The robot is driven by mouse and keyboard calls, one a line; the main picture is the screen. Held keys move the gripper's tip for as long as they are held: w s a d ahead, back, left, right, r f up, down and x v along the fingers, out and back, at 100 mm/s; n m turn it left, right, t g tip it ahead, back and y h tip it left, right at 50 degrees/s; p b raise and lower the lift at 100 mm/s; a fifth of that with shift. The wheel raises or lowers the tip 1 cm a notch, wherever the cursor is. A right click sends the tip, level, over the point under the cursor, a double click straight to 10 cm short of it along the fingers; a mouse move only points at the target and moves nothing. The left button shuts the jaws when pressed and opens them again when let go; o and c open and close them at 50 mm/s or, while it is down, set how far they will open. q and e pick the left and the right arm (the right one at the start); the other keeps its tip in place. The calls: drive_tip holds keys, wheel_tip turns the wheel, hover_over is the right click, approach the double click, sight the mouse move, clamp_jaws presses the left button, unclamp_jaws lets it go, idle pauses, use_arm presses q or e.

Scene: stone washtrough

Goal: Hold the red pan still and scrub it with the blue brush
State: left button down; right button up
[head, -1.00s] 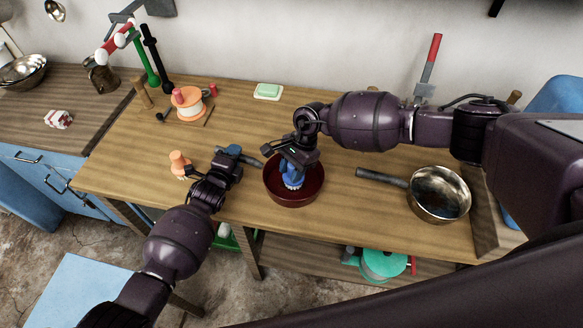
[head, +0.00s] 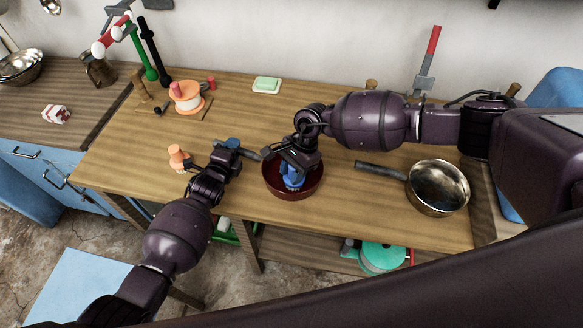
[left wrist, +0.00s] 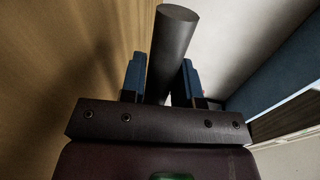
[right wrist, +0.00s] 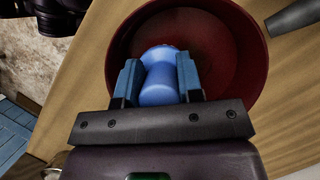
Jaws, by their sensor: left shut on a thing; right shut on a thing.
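The red pan (head: 309,192) stands on the wooden table, its dark handle pointing left. My left gripper (head: 234,147) is shut on the pan's handle; the handle shows between its blue fingers in the left wrist view (left wrist: 172,50). The blue brush (head: 292,182) is inside the pan. My right gripper (right wrist: 159,80) is shut on the brush from above, and the brush's blue body (right wrist: 158,85) shows between its fingers. The brush's bristles are hidden in the right wrist view. The pan's floor and wall show around the brush there.
A metal pan (head: 438,187) with a dark handle stands right of the red pan. An orange spool (head: 187,97), an orange-topped object (head: 178,157) and a green soap block on a dish (head: 267,85) are on the table.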

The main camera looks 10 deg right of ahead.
drive_tip(key=shift+s+f, duration=0.1)
drive_tip(key=shift+s, duration=0.8)
drive_tip(key=shift+w+d, duration=0.45)
drive_tip(key=shift+w, duration=0.35)
drive_tip(key=shift+w+d, duration=0.45)
drive_tip(key=shift+w, duration=0.3)
drive_tip(key=shift+w+d+f, duration=0.1)
drive_tip(key=shift+w+d, duration=0.35)
drive_tip(key=shift+w, duration=0.3)
drive_tip(key=shift+w+d+f, duration=0.1)
drive_tip(key=shift+w+d, duration=0.35)
drive_tip(key=shift+w, duration=0.3)
drive_tip(key=shift+a+r, duration=0.1)
drive_tip(key=shift+w+a+r, duration=0.15)
drive_tip(key=shift+w+a, duration=0.7)
drive_tip(key=shift+s+a, duration=0.5)
drive_tip(key=shift+s, duration=0.4)
drive_tip(key=shift+s+a, duration=0.45)
drive_tip(key=shift+s, duration=0.45)
drive_tip(key=shift+s+a, duration=0.3)
drive_tip(key=shift+s, duration=0.35)
drive_tip(key=shift+s+a, duration=0.35)
drive_tip(key=shift+s, duration=0.25)
drive_tip(key=shift+s+a, duration=0.3)
drive_tip(key=shift+s, duration=0.35)
drive_tip(key=shift+a, duration=0.1)
